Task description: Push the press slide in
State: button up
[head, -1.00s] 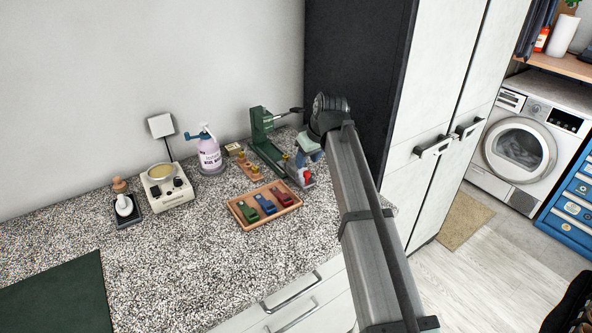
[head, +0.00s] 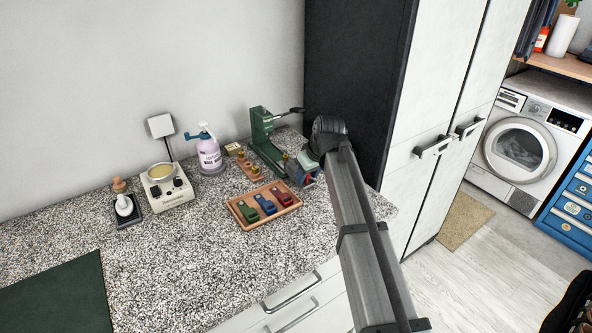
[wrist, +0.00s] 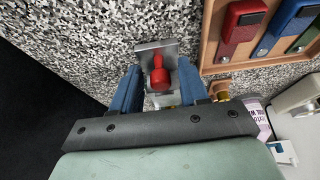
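The green press (head: 262,135) stands at the back of the counter, with its base running toward the front right. In the wrist view, its slide shows as a grey metal plate (wrist: 146,49) with a red knob (wrist: 160,76). My gripper (wrist: 159,68) is open, with one blue finger on each side of the red knob; gaps show between the fingers and the knob. In the head view my gripper (head: 308,175) is low at the front end of the press and mostly hides the slide and knob. The far end of the slide is hidden in the wrist view.
A wooden tray (head: 235,214) with green, blue and red clip-like pieces lies just left of the slide. A small wooden block with brass pieces, a spray bottle (head: 209,155) and a hot-plate device (head: 168,190) stand further left. A dark cabinet side (head: 350,70) rises close on the right.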

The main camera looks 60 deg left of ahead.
jog(key=c, duration=0.7)
jog(key=shift+o, duration=0.2)
jog(key=shift+a, duration=0.2)
jog(key=shift+w+a, duration=0.1)
jog(key=shift+a, duration=6.1)
jog(key=o, duration=0.7)
jog(key=shift+r, duration=0.15)
